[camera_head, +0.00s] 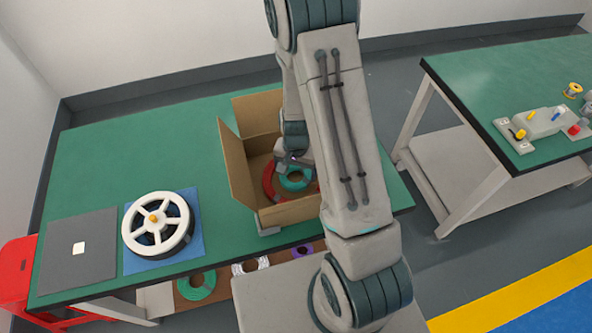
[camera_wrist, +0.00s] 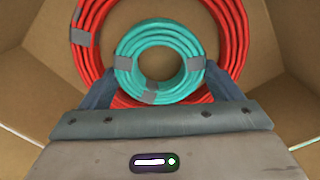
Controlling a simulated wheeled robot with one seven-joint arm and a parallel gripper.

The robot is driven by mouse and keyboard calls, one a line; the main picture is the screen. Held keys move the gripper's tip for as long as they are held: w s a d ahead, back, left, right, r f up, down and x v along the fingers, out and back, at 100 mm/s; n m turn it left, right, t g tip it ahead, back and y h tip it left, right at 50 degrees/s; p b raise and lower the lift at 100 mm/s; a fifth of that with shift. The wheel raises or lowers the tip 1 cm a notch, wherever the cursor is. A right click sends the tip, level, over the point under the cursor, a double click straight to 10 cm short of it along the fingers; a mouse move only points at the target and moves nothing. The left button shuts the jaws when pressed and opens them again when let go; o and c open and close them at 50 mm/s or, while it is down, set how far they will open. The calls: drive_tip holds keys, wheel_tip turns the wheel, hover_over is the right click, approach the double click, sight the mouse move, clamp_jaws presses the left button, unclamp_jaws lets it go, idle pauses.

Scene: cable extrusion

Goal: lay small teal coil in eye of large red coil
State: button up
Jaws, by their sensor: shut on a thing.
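The small teal coil (camera_wrist: 186,38) has grey tape bands and a round open eye. It shows inside the cardboard box in the head view (camera_head: 296,184). My gripper (camera_wrist: 160,85) is shut on the teal coil, with one finger at each side of it. The large red coil (camera_wrist: 88,50) lies in the box, and the teal coil appears in front of its middle in the wrist view. The red coil also shows in the head view (camera_head: 268,182). I cannot tell whether the teal coil touches the red coil or the box floor. My arm hides part of the box.
The cardboard box (camera_head: 228,165) stands open on the green table (camera_head: 90,160), its flaps spread. A white spool (camera_head: 130,232) on a blue mat and a grey plate (camera_head: 60,262) lie at left. More coils sit on a shelf below. A second table (camera_head: 500,75) stands at right.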

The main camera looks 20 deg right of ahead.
drive_tip(key=shift+f, duration=0.4)
drive_tip(key=shift+f, duration=0.1)
drive_tip(key=shift+f, duration=0.15)
drive_tip(key=o, duration=0.9)
drive_tip(key=shift+c, duration=0.2)
wheel_tip(320, 180, up, 13)
drive_tip(key=s+r+n+t, duration=0.3)
drive_tip(key=s+r+n, duration=0.4)
drive_tip(key=s+r, duration=0.8)
wheel_tip(320, 180, up, 3)
drive_tip(key=shift+a+f, duration=0.1)
drive_tip(key=shift+a, duration=0.1)
